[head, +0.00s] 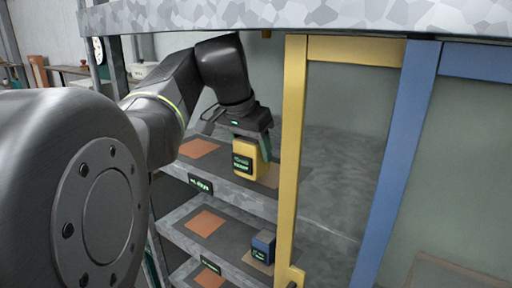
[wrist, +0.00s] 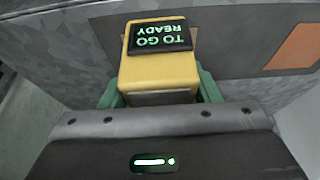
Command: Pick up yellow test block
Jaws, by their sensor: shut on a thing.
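The yellow test block (head: 249,158) is at the upper shelf in the head view, with a small dark display on its front. In the wrist view the yellow block (wrist: 158,70) fills the upper middle, and its display reads "TO GO READY" upside down. My gripper (head: 258,146) comes down from above and is shut on the block. Its green fingers (wrist: 160,95) show on both sides of the block. I cannot tell whether the block touches the shelf.
The shelf unit has several levels with orange squares, one on the upper shelf (head: 198,148). A blue block (head: 263,245) stands on the shelf below. A yellow frame post (head: 291,160) stands close right of my gripper, and a blue post (head: 395,165) farther right.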

